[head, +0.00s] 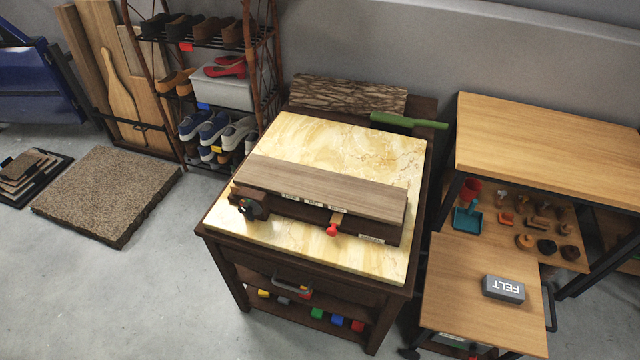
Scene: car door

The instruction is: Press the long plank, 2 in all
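A long grey-brown plank (320,186) lies flat across a dark wooden device (388,229) on the cream marble top (300,138) of a small dark cabinet. The device has small white labels along its front. A dark block with a round dial (250,207) sits at its left end. A short lever with a red knob (332,230) sticks out of its front. I cannot tell whether the plank touches the device along its whole length. Neither of my grippers is in view.
A bark-covered log (347,95) and a green-handled tool (400,120) are behind the marble. A shoe rack (205,90) stands at back left. The floor at front left is clear.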

